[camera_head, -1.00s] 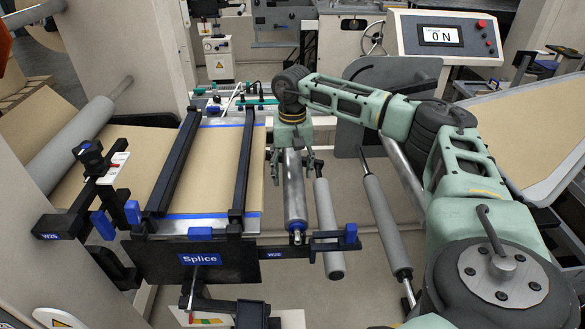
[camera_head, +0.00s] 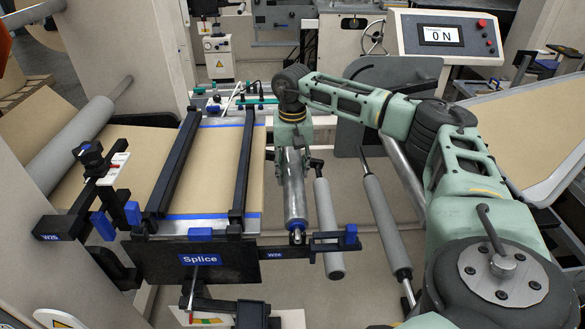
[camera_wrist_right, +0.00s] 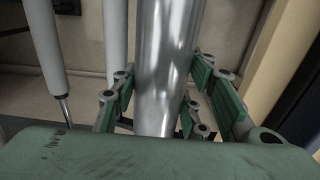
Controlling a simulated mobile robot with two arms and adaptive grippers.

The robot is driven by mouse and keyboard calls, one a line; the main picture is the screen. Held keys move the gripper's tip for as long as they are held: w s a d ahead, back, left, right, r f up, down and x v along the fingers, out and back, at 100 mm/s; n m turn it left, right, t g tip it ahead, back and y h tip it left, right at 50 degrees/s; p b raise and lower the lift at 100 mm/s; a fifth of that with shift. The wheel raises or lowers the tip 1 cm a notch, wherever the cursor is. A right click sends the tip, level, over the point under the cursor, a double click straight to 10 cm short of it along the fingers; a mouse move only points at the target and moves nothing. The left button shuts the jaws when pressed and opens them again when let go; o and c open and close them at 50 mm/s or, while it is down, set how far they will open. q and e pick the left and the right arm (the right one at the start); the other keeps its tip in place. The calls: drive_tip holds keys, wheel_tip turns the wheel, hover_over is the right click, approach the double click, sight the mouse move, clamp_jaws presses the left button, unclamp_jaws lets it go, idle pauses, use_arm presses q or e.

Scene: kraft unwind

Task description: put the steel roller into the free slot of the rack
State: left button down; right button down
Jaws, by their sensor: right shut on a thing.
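The shiny steel roller (camera_head: 295,196) lies lengthwise just right of the splice table, its near end at the black front bar by a blue block. It also shows in the right wrist view (camera_wrist_right: 165,65), running between the finger pads. My right gripper (camera_head: 293,157) comes down from above and is shut on the roller's far part. In the wrist view its green-padded fingers (camera_wrist_right: 167,103) flank the roller on both sides. I cannot clearly make out the rack or its free slot. My left gripper is not in view.
A grey roller (camera_head: 329,225) lies close to the right of the steel roller, and another (camera_head: 388,225) is farther right. The splice table (camera_head: 222,160) with brown paper and dark bars is at left. The front bar's W26 end (camera_head: 328,245) juts out nearby.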

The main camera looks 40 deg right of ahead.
drive_tip(key=shift+r+p, duration=2.6)
drive_tip(key=shift+r, duration=1.1)
